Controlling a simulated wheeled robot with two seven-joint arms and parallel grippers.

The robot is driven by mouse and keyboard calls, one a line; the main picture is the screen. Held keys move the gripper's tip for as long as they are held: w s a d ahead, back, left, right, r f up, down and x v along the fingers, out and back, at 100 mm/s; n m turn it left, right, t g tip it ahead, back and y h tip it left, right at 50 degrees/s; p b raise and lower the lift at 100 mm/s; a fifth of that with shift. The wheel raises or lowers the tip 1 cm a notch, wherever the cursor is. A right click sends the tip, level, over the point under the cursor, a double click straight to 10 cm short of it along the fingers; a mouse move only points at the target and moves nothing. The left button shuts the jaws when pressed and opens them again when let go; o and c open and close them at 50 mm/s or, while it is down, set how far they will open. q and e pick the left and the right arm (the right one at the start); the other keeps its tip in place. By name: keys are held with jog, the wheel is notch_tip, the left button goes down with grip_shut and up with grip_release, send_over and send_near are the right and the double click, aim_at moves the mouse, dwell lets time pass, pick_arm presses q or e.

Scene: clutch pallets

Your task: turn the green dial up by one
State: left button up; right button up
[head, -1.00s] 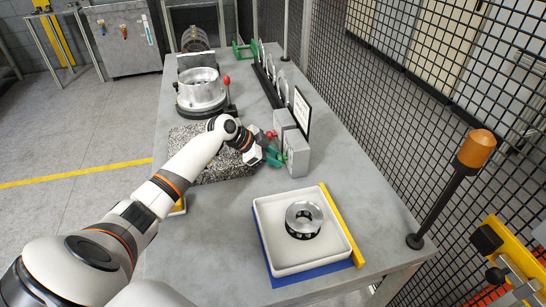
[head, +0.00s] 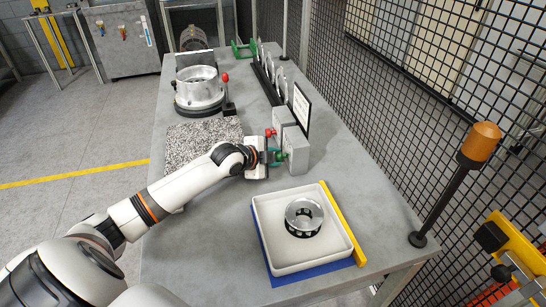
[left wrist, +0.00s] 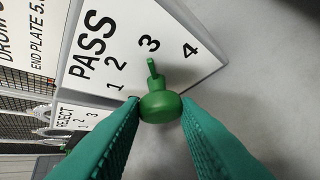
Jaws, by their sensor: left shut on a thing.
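The green dial (left wrist: 160,103) sticks out from a plate marked PASS (left wrist: 90,45) with the numbers 1, 2, 3 and 4. Its thin pointer points to about the 3 in the left wrist view. My left gripper (left wrist: 160,108) is shut on the dial, one teal finger on each side of the knob. In the head view the gripper (head: 277,156) reaches from the left to the grey PASS box (head: 297,152), and the green dial (head: 284,156) shows small at its fingertips. My right gripper is not in view.
A red dial (head: 270,132) on a second grey box, marked REJECT in the wrist view (left wrist: 66,125), sits just behind. A white tray (head: 264,235) with a metal ring (head: 304,212) stands in front. A speckled mat (head: 195,140) and round housing (head: 199,90) lie farther back.

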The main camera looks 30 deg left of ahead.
pick_arm(q)
jog(key=shift+s+f+m+t, duration=0.1)
jog(key=shift+f+m+t, duration=0.05)
jog(key=shift+m+t, duration=0.15)
dwell(0.4)
jog(key=o, duration=0.9)
jog(key=shift+o, duration=0.2)
jog(key=v, duration=1.2)
jog(key=shift+d+b, duration=0.2)
jog(key=shift+b, duration=0.2)
